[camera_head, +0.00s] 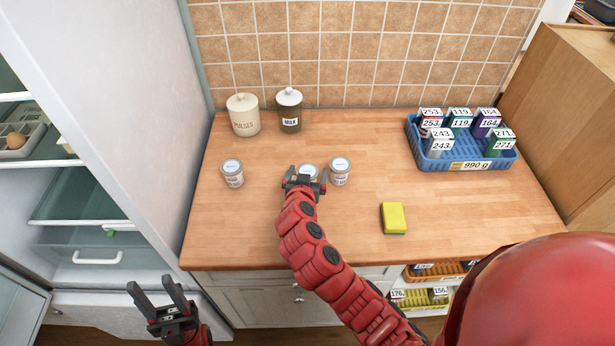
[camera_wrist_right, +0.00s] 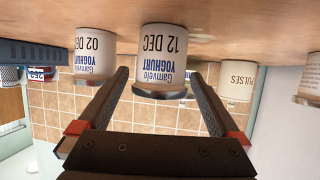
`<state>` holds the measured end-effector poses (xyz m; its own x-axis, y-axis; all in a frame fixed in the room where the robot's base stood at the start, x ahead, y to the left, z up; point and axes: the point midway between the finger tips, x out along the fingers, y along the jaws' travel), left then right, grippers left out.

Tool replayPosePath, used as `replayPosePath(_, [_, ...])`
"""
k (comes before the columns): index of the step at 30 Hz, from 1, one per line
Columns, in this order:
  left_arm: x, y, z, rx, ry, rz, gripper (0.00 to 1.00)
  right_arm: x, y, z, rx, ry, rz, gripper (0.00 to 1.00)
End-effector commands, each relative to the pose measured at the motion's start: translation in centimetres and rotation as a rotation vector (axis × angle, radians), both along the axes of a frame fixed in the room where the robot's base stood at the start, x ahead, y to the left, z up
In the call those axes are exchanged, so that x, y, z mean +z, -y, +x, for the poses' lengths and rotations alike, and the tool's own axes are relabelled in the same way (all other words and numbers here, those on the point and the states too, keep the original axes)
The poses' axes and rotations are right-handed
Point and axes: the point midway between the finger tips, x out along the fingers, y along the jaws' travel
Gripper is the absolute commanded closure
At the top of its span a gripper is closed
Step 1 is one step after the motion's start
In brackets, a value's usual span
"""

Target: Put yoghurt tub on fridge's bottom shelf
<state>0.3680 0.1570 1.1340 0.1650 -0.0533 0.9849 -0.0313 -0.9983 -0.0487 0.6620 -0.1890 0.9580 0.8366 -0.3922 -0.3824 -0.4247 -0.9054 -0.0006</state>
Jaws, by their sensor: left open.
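Three white yoghurt tubs with grey lids stand on the wooden counter: a left one (camera_head: 232,172), a middle one (camera_head: 308,170) and a right one (camera_head: 340,171). In the right wrist view, which is upside down, the middle tub (camera_wrist_right: 162,58) reads 12 DEC and the right tub (camera_wrist_right: 95,50) reads 02 DEC. My right gripper (camera_head: 305,181) is open at the middle tub, with its fingers on either side and gaps showing. My left gripper (camera_head: 160,298) is open and empty before the fridge. The fridge (camera_head: 135,80) stands open; its low glass shelf (camera_head: 80,222) is above a drawer.
A yellow sponge (camera_head: 393,217) lies near the front edge. A blue basket (camera_head: 461,160) of labelled boxes is at the right. An egg tray (camera_head: 20,145) occupies a higher fridge shelf.

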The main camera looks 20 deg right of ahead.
Motion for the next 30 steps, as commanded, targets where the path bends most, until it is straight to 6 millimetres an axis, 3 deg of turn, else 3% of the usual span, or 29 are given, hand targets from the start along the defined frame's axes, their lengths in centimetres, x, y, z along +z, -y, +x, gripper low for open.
replayPosePath(2, [0.0,0.0,0.0,0.0,0.0,0.0,0.5,0.0,0.0,0.0,0.0,0.0,0.0,0.16])
replayPosePath(15, [0.0,0.0,0.0,0.0,0.0,0.0,0.5,0.0,0.0,0.0,0.0,0.0,-0.001,0.94])
replayPosePath(23, [-0.2,0.0,0.0,0.0,0.0,0.0,0.5,0.2,0.0,0.0,0.0,0.001,-0.001,0.94])
replayPosePath(30, [-1.5,0.0,0.0,0.0,0.0,0.0,0.5,2.1,0.0,0.0,0.0,0.006,0.001,0.94])
